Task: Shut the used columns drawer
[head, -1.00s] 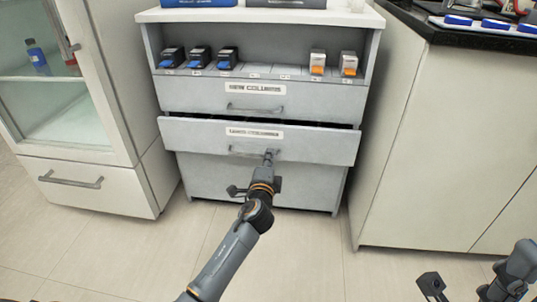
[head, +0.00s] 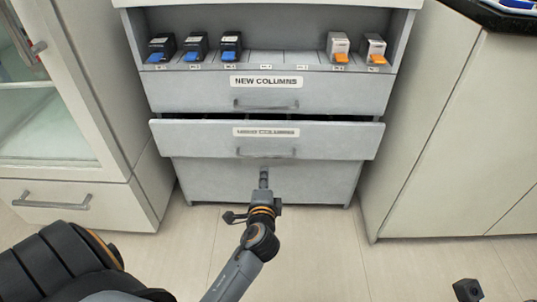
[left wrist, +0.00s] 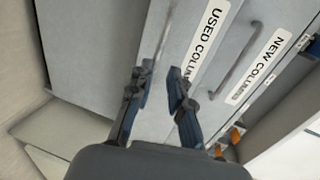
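The used columns drawer (head: 200,140) is the middle drawer of the grey cabinet. It stands partly pulled out, with a dark gap above its front. Its bar handle (head: 266,153) is on the front, below the label. My left gripper (head: 264,176) is in front of the cabinet, just below the handle in the head view. In the left wrist view its two fingers (left wrist: 160,75) are apart with nothing between them, pointing at the drawer front (left wrist: 182,45). Whether a fingertip touches the front I cannot tell. My right gripper's fingers are out of view.
The new columns drawer (head: 200,92) above is shut. Several column boxes (head: 196,47) stand on the shelf over it. A glass-door cabinet (head: 110,190) is at the left and a pale counter (head: 440,130) at the right. The floor (head: 320,255) in front is clear.

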